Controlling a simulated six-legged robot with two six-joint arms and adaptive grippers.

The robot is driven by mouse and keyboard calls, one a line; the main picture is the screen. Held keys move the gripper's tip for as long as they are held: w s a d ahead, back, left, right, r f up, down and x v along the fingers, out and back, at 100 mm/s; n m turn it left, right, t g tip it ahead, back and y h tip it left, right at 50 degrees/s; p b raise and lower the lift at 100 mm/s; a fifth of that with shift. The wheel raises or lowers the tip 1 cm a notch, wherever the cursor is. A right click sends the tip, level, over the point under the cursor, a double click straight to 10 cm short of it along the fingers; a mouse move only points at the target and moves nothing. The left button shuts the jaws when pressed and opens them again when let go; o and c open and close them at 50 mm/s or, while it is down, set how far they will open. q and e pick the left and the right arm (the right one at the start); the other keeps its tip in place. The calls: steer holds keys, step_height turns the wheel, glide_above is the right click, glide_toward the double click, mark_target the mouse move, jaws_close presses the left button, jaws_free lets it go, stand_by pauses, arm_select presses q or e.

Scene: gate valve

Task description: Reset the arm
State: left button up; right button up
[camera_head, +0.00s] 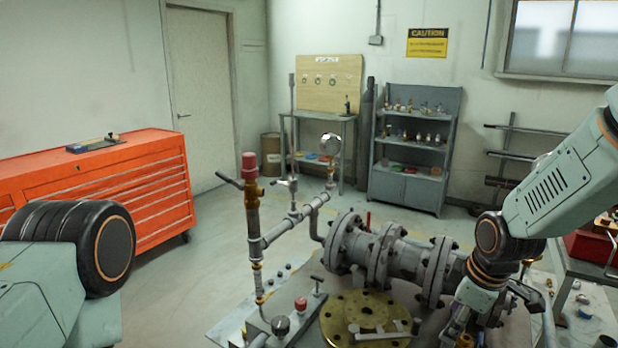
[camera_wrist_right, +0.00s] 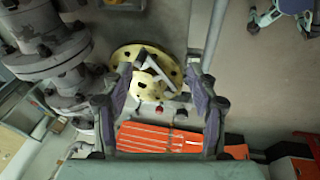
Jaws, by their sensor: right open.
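My right arm comes in from the right in the head view, and its gripper (camera_head: 466,330) is low beside the grey flanged valve pipe (camera_head: 408,258), partly cut off by the bottom edge. In the right wrist view the two fingers of this gripper (camera_wrist_right: 160,88) stand apart with nothing held between them. Beyond them is a round brass flange (camera_wrist_right: 123,58) with a pale handle across it; it also shows in the head view (camera_head: 343,322). Of my left arm only a green link and dark joint show at the left; its gripper is out of view.
A vertical pipe with a red cap (camera_head: 250,166) stands left of the flanged pipe. An orange tool cabinet (camera_head: 95,190) is at the left. A grey shelf (camera_head: 412,190) and pegboard bench (camera_head: 318,120) stand at the back. Open floor lies between.

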steer(key=s+a+f+m+b, duration=0.1)
steer(key=s+f+m+b, duration=0.1)
steer(key=f, duration=0.4)
steer(key=s+a+f+m+b, duration=0.1)
steer(key=s+f+m+b, duration=0.1)
steer(key=s+f+m, duration=0.2)
steer(key=s+a+f+m+t+b, duration=0.1)
steer(key=s+f+m+b, duration=0.1)
steer(key=f, duration=0.7)
steer(key=shift+s+f+m, duration=0.15)
steer(key=shift+s+m, duration=0.2)
steer(key=shift+s, duration=0.25)
steer(key=shift+s+f+m, duration=0.15)
steer(key=shift+s+m, duration=0.2)
steer(key=shift+s, duration=0.2)
steer(key=s+f+m+g+b, duration=0.1)
steer(key=s+f+b, duration=0.3)
steer(key=s+f, duration=0.4)
steer(key=s+f+m+g+b, duration=0.1)
steer(key=s+f+g+b, duration=0.2)
steer(key=s+f, duration=0.5)
steer(key=s+a+b, duration=0.1)
steer(key=s, duration=0.6)
steer(key=shift+f+h, duration=0.2)
steer(key=shift+h, duration=0.1)
steer(key=shift+s, duration=0.2)
